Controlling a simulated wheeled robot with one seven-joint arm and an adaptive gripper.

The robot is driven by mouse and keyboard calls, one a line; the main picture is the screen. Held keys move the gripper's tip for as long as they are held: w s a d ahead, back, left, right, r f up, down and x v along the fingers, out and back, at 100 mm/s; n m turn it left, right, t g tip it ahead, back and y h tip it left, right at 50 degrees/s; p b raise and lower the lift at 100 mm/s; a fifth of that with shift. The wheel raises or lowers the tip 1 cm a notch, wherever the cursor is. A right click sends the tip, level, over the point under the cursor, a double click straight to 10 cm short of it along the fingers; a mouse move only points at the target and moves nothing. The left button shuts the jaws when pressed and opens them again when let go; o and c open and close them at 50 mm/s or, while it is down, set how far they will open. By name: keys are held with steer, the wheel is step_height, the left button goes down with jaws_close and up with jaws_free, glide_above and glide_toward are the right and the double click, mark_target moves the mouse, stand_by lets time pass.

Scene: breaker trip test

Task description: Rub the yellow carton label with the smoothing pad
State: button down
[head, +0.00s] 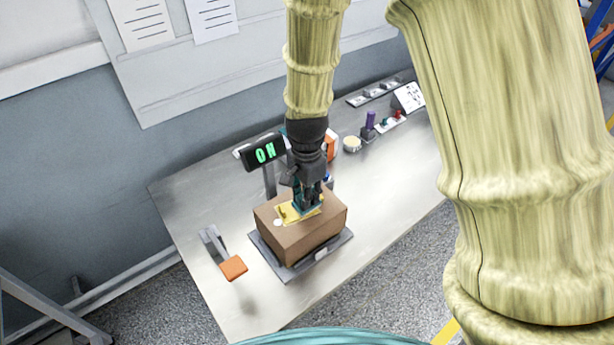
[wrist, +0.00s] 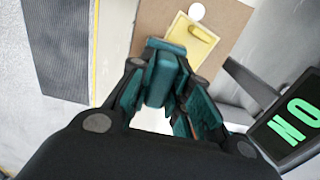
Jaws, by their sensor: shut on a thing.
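A brown carton (head: 300,236) sits on a grey scale platform on the bench. The yellow label (head: 287,214) lies on its top face, and the label also shows in the wrist view (wrist: 181,57) with a small raised yellow piece on it. My gripper (head: 308,203) points down over the label. Its fingers are shut on a teal block (wrist: 161,82), which looks like the smoothing pad. In the head view, the gripper hides most of the pad and part of the label. I cannot tell whether the pad touches the label.
A display reading "ON" (head: 265,151) stands just behind the carton. An orange pad on a bracket (head: 233,267) is at the bench's front left. A purple-handled item (head: 369,123), a round cream item (head: 352,144) and a small switch panel stand farther back. The bench's right side is clear.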

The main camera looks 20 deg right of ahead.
steer(key=shift+s+r+p, duration=0.1)
steer(key=shift+r+p, duration=1.5)
steer(key=shift+r, duration=0.6)
